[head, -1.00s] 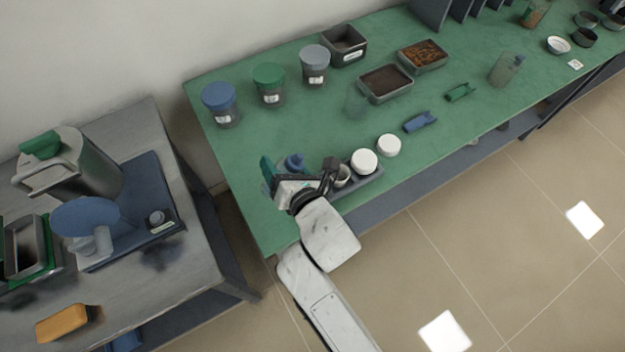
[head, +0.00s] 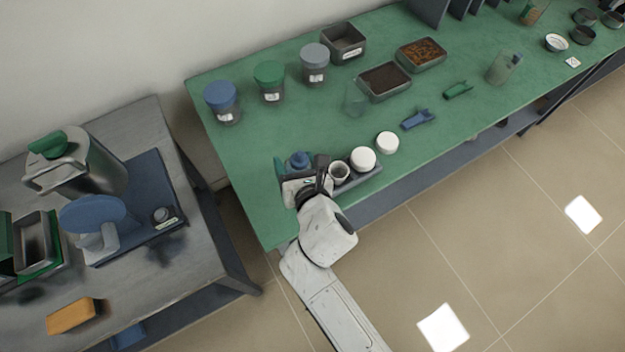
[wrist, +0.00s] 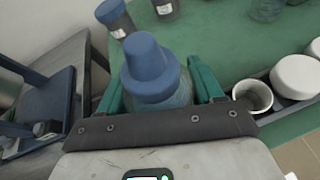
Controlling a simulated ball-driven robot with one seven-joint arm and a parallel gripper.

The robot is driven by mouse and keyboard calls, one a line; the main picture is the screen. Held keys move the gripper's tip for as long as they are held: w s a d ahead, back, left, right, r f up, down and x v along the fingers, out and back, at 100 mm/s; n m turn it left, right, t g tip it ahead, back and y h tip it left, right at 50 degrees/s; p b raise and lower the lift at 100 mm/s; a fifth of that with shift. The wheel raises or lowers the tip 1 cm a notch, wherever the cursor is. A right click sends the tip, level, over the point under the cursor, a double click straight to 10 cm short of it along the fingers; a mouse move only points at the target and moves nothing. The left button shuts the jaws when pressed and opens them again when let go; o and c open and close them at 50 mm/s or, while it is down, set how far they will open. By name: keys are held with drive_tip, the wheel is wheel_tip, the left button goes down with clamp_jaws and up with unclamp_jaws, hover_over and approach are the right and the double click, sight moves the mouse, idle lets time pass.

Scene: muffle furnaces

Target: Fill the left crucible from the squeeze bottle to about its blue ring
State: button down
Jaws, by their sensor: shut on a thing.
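The squeeze bottle (wrist: 158,85) has a blue cap and a clear bluish body. It stands between the two green fingers of my gripper (wrist: 160,92), which is shut on it. The bottle looks about upright. The left crucible (wrist: 252,97) is a small open white cup just right of the gripper, and it also shows in the head view (head: 339,171). Its blue ring and fill level cannot be made out.
A grey tray (head: 372,176) holds the crucible and a white round-topped piece (head: 362,159); another white piece (head: 387,142) is beside it. Blue (head: 417,119) and green (head: 457,90) small holders lie to the right. Lidded jars (head: 222,103) stand behind.

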sight(302, 160)
drive_tip(key=shift+w+d+f+n+h, duration=0.2)
drive_tip(key=shift+d+n+h, duration=0.2)
drive_tip(key=shift+d+n, duration=0.2)
drive_tip(key=shift+a, duration=0.1)
drive_tip(key=shift+r, duration=0.1)
wheel_tip(302, 160, up, 3)
drive_tip(key=p, duration=0.3)
drive_tip(key=shift+r, duration=0.95)
